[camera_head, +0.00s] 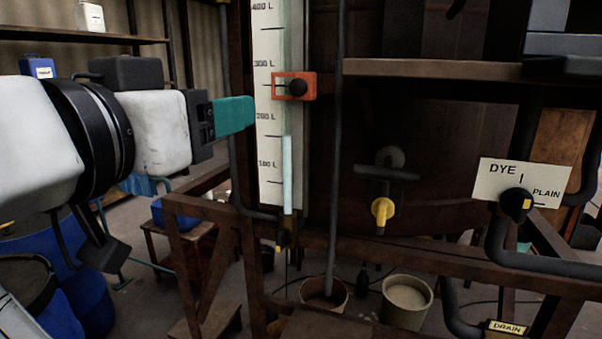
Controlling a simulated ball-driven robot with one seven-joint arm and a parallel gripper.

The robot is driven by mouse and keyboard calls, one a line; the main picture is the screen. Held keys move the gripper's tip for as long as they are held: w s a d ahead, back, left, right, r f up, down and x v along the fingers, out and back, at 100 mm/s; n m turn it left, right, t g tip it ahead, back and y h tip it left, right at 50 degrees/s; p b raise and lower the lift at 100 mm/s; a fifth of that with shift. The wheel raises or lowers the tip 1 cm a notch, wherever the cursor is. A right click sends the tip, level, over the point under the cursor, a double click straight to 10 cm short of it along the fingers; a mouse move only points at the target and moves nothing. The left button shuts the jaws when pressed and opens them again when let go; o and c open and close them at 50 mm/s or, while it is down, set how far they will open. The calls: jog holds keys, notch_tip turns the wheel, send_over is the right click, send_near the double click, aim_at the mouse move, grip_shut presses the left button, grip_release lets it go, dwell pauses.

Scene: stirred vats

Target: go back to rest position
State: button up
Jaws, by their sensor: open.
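My gripper (250,112) comes in from the left at the end of my white and black arm. Its teal finger points right, towards the tall white level scale (267,140). Only one finger shows clearly, seen side-on; the other is hidden behind it or merged with it. The jaws are open and nothing shows between them. A red-orange slider (279,78) with a black knob sits on the scale a little below the 300 L mark. In the picture it is just right of and above the fingertip, with a small gap between them.
Behind the scale stands a dark vat with a yellow-tipped tap (382,209). A DYE/PLAIN sign (552,177) with a black knob (517,202) is at right. A rusty frame (400,258) crosses below, with buckets (407,302) on the floor. Blue drums (85,300) stand at lower left.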

jog(key=w+d+f+n+g+y, duration=0.1)
jog(key=d+f+g, duration=0.2)
jog(key=d+f, duration=0.7)
jog(key=w+d+f+n+g, duration=0.15)
jog(key=d+f, duration=0.25)
jog(key=f, duration=1.2)
jog(key=w+d+f+n+g+y, duration=0.15)
jog(key=d+f+g, duration=0.25)
jog(key=d+f, duration=0.55)
jog(key=s+d+f+g, duration=0.1)
jog(key=s+d+f, duration=0.25)
jog(key=f, duration=0.25)
jog(key=s+d+f+g+y, duration=0.1)
jog(key=s+d+f+g, duration=0.1)
jog(key=s+f, duration=0.35)
jog(key=s+d+f+g, duration=0.1)
jog(key=s+d+f, duration=0.15)
jog(key=f, duration=0.45)
jog(key=s+d+f+g+y, duration=0.1)
jog(key=s+d+f, duration=0.1)
jog(key=s, duration=0.7)
jog(key=s+d+f+g+y, duration=0.1)
jog(key=s+d+f+g, duration=0.1)
jog(key=s+f, duration=0.3)
jog(key=s, duration=0.4)
jog(key=shift+s+d+f+m, duration=0.2)
jog(key=shift+d+f+m, duration=0.1)
jog(key=shift+d+m, duration=0.1)
